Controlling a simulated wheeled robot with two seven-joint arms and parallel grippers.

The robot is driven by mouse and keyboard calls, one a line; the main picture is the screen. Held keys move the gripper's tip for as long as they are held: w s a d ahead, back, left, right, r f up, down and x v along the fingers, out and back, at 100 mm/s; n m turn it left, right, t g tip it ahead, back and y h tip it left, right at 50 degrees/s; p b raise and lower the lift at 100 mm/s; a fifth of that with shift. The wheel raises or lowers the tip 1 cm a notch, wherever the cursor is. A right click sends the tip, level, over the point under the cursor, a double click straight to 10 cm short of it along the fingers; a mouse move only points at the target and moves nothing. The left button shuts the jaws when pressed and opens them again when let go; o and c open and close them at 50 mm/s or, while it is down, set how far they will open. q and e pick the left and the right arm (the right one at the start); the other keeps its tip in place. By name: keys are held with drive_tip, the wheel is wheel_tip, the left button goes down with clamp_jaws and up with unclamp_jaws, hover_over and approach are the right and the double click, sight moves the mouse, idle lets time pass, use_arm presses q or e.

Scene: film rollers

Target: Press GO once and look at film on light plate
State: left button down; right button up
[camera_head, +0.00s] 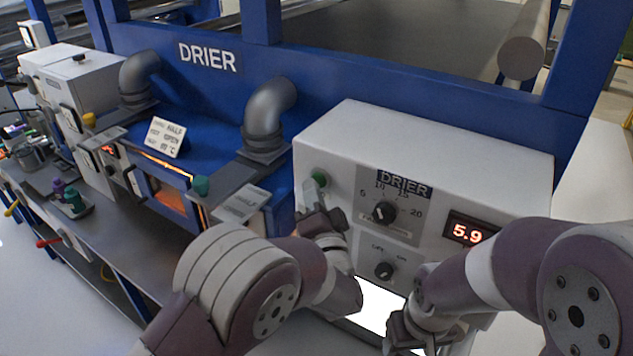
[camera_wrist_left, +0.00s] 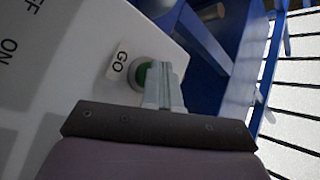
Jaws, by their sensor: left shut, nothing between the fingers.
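The green GO button (camera_head: 319,178) sits at the upper left of the white DRIER control box (camera_head: 450,165). In the left wrist view the green button (camera_wrist_left: 141,76) shows beside its GO label (camera_wrist_left: 120,61), partly covered by my fingers. My left gripper (camera_head: 318,196) is shut and empty, its fingertips at or just in front of the button; I cannot tell whether they touch. The light plate (camera_head: 376,306) glows white below the box, partly hidden by my arms. My right gripper (camera_head: 398,335) is low beside the light plate; its fingers are unclear. I cannot make out any film on the plate.
The box has a dial (camera_head: 384,212), a lower OFF/ON knob (camera_head: 384,270) and a red display (camera_head: 468,232) reading 5.9. A blue drier (camera_head: 190,120) with grey pipes (camera_head: 268,110) stands behind at left. A small white sign (camera_head: 166,136) stands on it.

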use_arm(q)
drive_tip(key=shift+s+a, duration=0.45)
drive_tip(key=shift+s, duration=0.2)
drive_tip(key=s+a, duration=0.1)
drive_tip(key=s, duration=0.1)
drive_tip(key=s+a, duration=0.2)
drive_tip(key=shift+p, duration=0.35)
idle(0.5)
